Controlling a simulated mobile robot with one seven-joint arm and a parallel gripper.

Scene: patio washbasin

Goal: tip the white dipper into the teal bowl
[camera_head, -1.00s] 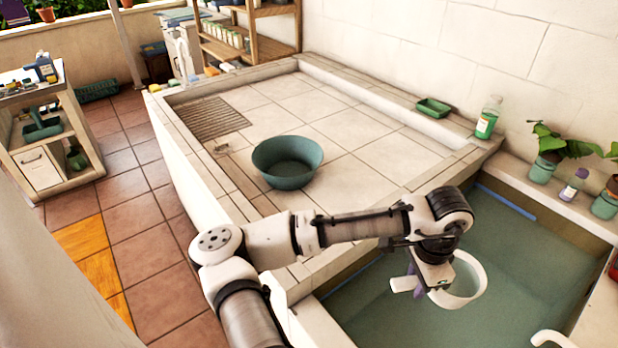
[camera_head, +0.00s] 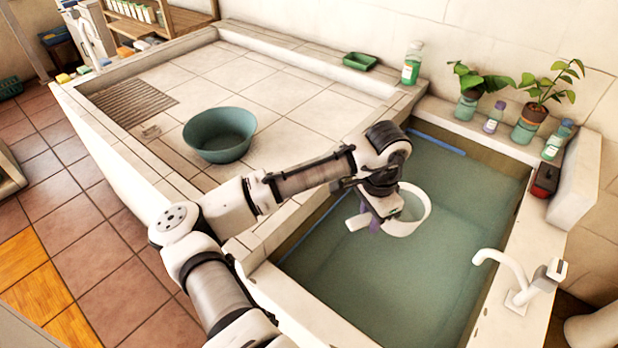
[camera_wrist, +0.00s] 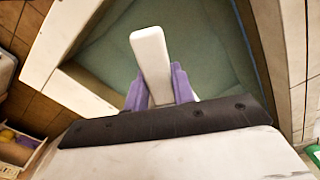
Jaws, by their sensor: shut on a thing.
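The teal bowl (camera_head: 220,136) stands upright on the tiled counter, left of my arm, and looks empty. The white dipper (camera_head: 414,226) is above the water basin, and its cup rim shows as a white ring. My gripper (camera_head: 376,224) is shut on the dipper and holds it over the basin, well to the right of the bowl. In the wrist view the purple fingers of my gripper (camera_wrist: 160,88) close around the white handle of the dipper (camera_wrist: 150,50). The cup is hidden in that view, and I cannot tell what it holds.
The water basin (camera_head: 450,270) has a raised rim and a white faucet (camera_head: 510,270) at right. A green soap bottle (camera_head: 412,64), a green dish (camera_head: 360,62) and potted plants (camera_head: 528,122) line the back ledge.

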